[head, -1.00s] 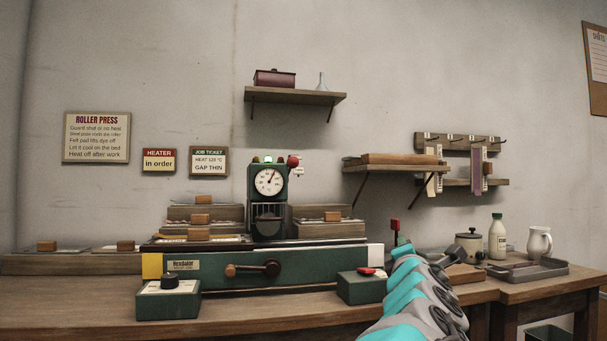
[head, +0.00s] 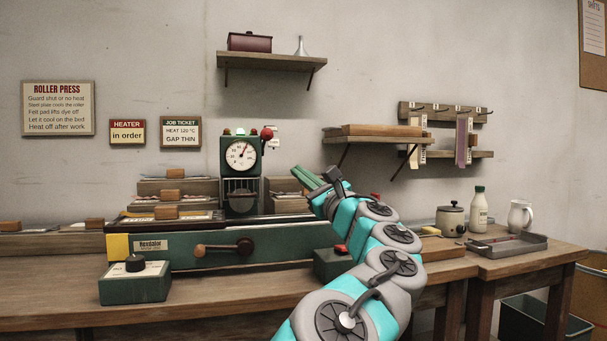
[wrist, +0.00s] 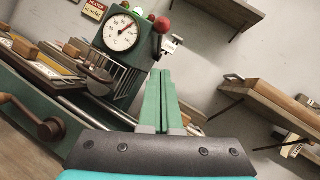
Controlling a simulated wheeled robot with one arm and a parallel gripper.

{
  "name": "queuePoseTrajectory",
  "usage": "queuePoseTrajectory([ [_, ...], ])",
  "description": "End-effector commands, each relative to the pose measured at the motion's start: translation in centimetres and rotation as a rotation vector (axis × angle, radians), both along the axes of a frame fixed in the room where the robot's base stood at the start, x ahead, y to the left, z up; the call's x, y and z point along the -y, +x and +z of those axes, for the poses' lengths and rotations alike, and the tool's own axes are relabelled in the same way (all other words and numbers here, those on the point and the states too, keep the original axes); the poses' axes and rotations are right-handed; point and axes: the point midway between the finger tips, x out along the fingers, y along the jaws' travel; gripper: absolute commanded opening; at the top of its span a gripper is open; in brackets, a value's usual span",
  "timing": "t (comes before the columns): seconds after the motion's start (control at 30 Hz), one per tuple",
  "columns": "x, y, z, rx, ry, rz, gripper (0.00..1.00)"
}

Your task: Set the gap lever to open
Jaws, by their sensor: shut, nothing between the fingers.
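The green roller press (head: 240,195) stands on the bench with a round dial at its top. A red ball knob (head: 267,133) sits at the dial's upper right, beside a small pale label; it also shows in the wrist view (wrist: 162,25).
A crank handle (head: 222,248) is on the press front. A box with a black knob (head: 135,263) stands front left. My arm partly hides another green box (head: 330,263) and a red-topped part (head: 375,195). A wall shelf (head: 365,133) is right of my gripper.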

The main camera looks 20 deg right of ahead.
Motion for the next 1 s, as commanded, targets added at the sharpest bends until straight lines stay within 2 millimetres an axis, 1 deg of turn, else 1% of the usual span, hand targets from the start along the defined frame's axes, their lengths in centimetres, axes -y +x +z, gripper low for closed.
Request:
queuePoseTrajectory([
  [0.03, -0.3, 0.8, 0.4, 0.000, 0.001, 0.004, 0.00],
  [0.1, -0.6, 1.7, 0.8, 0.000, 0.002, 0.002, 0.00],
  [0.47, -2.2, 6.1, 2.6, -0.002, 0.004, 0.002, 0.00],
  [0.53, -2.7, 6.3, 3.9, 0.000, 0.004, 0.002, 0.00],
  [0.7, -3.7, 6.8, 5.4, 0.000, 0.001, 0.002, 0.00],
  [0.83, -3.9, 7.0, 5.8, -0.001, 0.002, 0.001, 0.00],
  [1.0, -3.9, 7.0, 5.9, -0.001, 0.003, -0.001, 0.00],
])
